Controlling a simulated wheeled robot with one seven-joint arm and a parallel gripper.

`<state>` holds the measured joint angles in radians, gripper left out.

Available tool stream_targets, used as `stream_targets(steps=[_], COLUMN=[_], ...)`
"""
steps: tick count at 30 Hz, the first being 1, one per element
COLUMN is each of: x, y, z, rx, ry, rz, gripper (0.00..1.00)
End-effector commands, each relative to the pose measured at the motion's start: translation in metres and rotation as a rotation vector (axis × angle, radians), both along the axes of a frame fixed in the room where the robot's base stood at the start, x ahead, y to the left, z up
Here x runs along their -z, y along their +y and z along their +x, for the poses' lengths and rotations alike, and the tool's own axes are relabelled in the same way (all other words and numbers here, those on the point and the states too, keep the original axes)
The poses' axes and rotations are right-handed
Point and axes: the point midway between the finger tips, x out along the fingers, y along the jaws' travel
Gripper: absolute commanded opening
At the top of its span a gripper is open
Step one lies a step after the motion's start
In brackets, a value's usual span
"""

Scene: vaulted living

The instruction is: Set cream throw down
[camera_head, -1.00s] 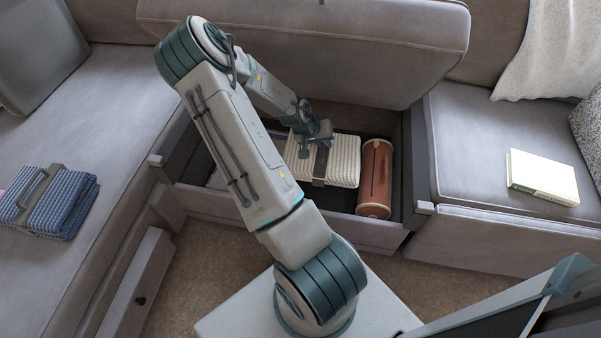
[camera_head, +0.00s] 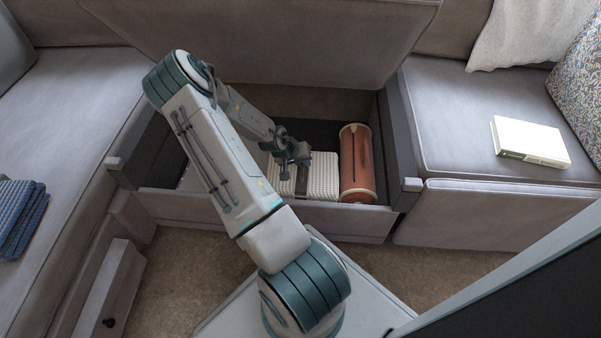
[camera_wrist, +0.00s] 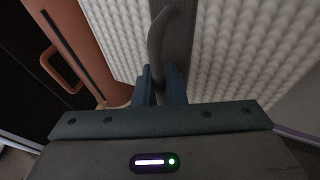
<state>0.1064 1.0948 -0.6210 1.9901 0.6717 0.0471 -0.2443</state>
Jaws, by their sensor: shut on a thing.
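The cream throw (camera_head: 322,178) is a folded, ribbed bundle with a grey strap around it. It lies inside the open storage compartment under the seat, left of an orange-brown cylindrical case. My gripper (camera_head: 296,160) is above it, shut on the strap's handle. In the wrist view the two blue fingers (camera_wrist: 161,88) close around the grey loop, with the throw's cream ribs (camera_wrist: 245,45) on both sides. Whether the throw's underside touches the compartment floor is hidden.
The compartment's front wall (camera_head: 270,214) and the raised seat lid (camera_head: 270,40) bound the space. A book (camera_head: 530,140) lies on the right seat, and a blue woven bundle (camera_head: 18,215) on the left seat.

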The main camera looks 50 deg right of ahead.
Motion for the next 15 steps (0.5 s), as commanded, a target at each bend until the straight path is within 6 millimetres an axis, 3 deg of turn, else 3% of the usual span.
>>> stream_targets(steps=[9, 15], x=[0.046, 0.046], y=[-0.001, -0.001], z=[0.0, 0.0], rx=[0.0, -0.001], ry=[0.0, -0.001], rz=[-0.001, -0.001], gripper=[0.0, 0.0])
